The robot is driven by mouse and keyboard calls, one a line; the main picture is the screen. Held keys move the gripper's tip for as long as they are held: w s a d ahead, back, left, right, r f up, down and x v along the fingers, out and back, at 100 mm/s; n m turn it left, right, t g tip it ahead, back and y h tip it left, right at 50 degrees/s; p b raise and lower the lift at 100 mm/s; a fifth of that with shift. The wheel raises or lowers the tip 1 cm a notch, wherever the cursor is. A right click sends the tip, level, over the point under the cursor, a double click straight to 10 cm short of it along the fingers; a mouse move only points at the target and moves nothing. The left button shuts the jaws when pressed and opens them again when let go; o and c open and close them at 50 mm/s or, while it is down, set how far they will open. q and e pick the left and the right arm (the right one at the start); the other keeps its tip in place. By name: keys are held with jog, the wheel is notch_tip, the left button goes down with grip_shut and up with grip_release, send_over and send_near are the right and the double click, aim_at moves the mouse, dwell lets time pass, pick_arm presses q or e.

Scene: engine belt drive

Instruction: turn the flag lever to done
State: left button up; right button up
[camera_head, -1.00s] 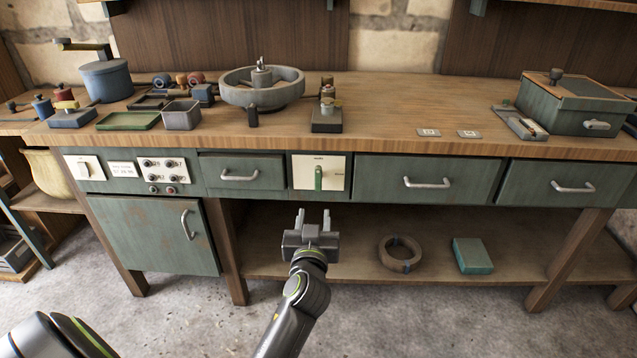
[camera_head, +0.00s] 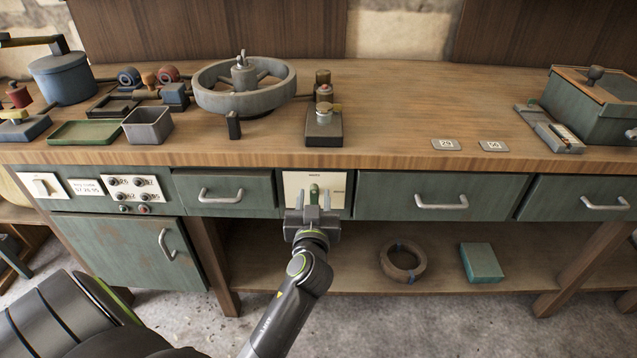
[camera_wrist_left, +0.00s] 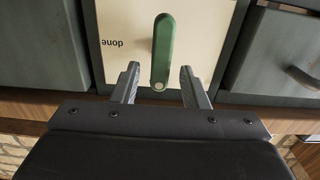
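The flag lever (camera_head: 314,190) is a green handle on a cream panel (camera_head: 333,184) in the bench front, between two drawers. In the left wrist view the lever (camera_wrist_left: 163,45) stands nearly upright in the picture, with a pale pivot dot at its lower end. The word "done" (camera_wrist_left: 112,43) shows upside down to its left. My left gripper (camera_head: 313,196) is open and in front of the panel. In the wrist view its fingertips (camera_wrist_left: 159,68) lie on either side of the lever with gaps; contact is not visible. My right gripper is not in view.
Drawers with bar handles (camera_head: 441,201) flank the panel. A switch panel (camera_head: 134,187) is further left. The bench top (camera_head: 400,110) holds a grey wheel (camera_head: 246,100) and several small parts. The lower shelf holds a ring (camera_head: 402,262) and a teal box (camera_head: 480,262).

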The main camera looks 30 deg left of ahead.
pick_arm(q)
jog(key=shift+w+a, duration=0.2)
jog(key=shift+w, duration=0.15)
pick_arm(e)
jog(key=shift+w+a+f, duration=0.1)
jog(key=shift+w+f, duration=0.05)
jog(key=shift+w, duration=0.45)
pick_arm(q)
jog(key=shift+r, duration=0.1)
grip_shut()
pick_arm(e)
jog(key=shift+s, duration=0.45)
